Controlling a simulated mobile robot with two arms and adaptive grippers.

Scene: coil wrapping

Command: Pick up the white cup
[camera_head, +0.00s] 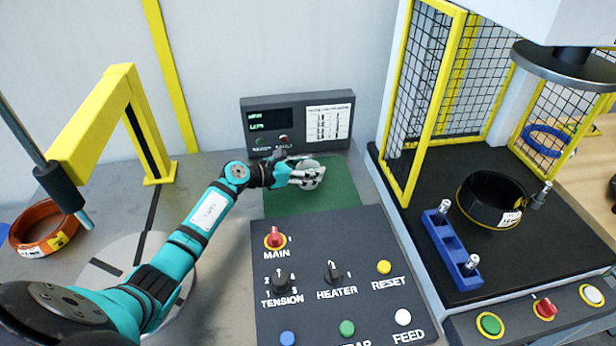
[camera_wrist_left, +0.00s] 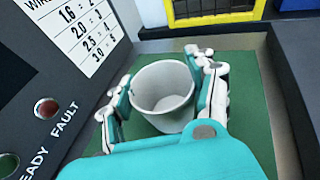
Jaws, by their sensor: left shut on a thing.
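The white cup (camera_wrist_left: 163,88) is upright over the green mat (camera_wrist_left: 245,105), between the two fingers of my left gripper (camera_wrist_left: 160,95) in the left wrist view. The gripper is shut on the cup, with a finger against each side. In the head view my left gripper (camera_head: 302,174) reaches in from the left, and the cup (camera_head: 312,168) shows partly behind its fingers. The mat (camera_head: 335,195) lies below. I cannot tell whether the cup's base touches the mat. My right gripper is not in view.
A dark display box (camera_head: 297,122) stands just behind the mat. A control panel (camera_head: 335,270) with knobs and buttons lies in front. A yellow-framed mesh guard (camera_head: 428,100) rises at the right. A yellow post (camera_head: 145,130) and an orange coil (camera_head: 42,228) are at the left.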

